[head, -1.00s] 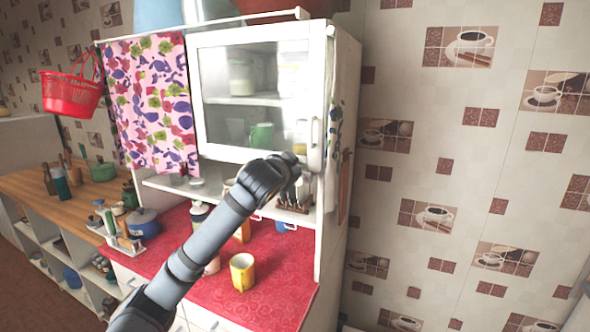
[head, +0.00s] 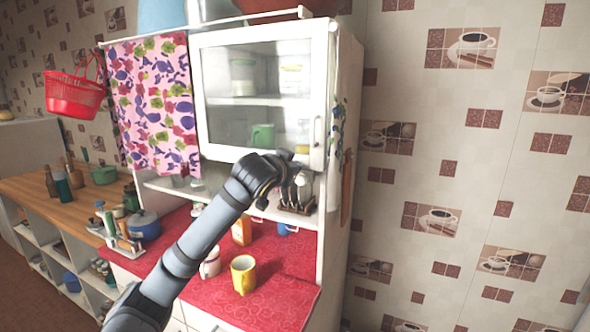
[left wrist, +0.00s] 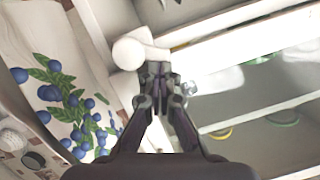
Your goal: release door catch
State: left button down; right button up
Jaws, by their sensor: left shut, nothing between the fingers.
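The glass-fronted cabinet door (head: 262,92) has a white frame and looks closed, though I cannot tell if it is slightly ajar. A white upright handle (head: 317,132) is at its lower right edge. I cannot make out a separate catch. My left gripper (head: 288,157) is shut and empty, in front of the door's lower edge, left of and below the handle. In the left wrist view my shut fingertips (left wrist: 156,70) are close to a white rounded knob-like part (left wrist: 128,53), probably the handle's end; contact is unclear. My right gripper is out of view.
A patterned curtain (head: 150,105) hangs left of the door, and a red basket (head: 75,95) farther left. The tiled wall is at right.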

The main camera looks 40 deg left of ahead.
pick_arm(q)
jog(key=shift+s+a+f+n+h+b, duration=0.15)
jog(key=shift+a+n+h+b, duration=0.1)
jog(key=shift+n+b, duration=0.45)
jog(key=shift+w+a+f+n+h+b, duration=0.1)
jog(key=shift+a+f+n+h+b, duration=0.1)
jog(key=shift+n+b, duration=0.45)
dwell(0.9)
dwell(0.3)
